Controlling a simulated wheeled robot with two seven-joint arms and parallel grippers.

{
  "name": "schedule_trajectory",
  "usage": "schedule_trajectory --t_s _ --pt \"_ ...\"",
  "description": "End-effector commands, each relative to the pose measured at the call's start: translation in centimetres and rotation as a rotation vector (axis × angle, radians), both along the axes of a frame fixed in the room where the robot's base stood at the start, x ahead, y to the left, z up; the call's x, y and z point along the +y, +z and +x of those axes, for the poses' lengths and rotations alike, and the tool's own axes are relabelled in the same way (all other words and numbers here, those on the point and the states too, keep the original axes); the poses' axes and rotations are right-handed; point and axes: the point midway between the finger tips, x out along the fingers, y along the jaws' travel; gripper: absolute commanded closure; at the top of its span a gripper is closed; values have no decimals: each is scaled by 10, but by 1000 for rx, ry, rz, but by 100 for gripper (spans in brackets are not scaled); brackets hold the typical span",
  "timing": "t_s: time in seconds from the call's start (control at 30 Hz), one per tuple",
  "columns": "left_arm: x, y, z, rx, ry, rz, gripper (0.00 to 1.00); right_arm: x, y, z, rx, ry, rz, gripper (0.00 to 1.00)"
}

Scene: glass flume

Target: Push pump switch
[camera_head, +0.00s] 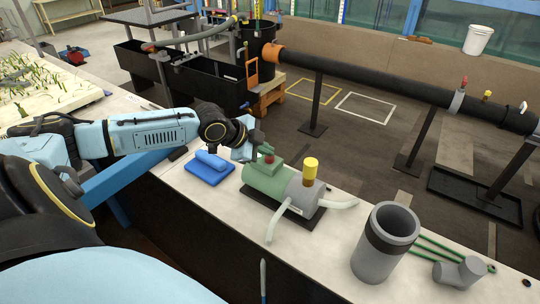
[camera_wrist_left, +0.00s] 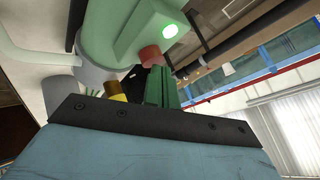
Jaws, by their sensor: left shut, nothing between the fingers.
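The pump (camera_head: 268,182) has a green body, a grey end and a yellow cap, and stands on a dark plate on the pale bench. Its switch box on top carries a red switch (camera_head: 269,157), which also shows in the left wrist view (camera_wrist_left: 150,54). A green light (camera_wrist_left: 169,31) glows on the box beside it. My left gripper (camera_head: 259,140) is shut and empty, with its green fingertips (camera_wrist_left: 158,82) right at the red switch. The tips look to be touching it or nearly so; I cannot tell which. My right gripper is not in view.
A folded blue cloth (camera_head: 208,168) lies left of the pump. Pale hoses (camera_head: 338,204) stick out at its grey end. A grey cylinder (camera_head: 385,245) with a black band and a grey pipe fitting (camera_head: 460,272) stand to the right. A black pipe (camera_head: 370,80) runs beyond the bench.

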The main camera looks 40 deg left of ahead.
Motion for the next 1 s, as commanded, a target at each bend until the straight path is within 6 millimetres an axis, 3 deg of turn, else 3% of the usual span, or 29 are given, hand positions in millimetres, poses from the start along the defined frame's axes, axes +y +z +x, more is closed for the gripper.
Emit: schedule_trajectory --t_s 1.0 --pt "0 -9 -1 6 0 1 100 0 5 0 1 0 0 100"
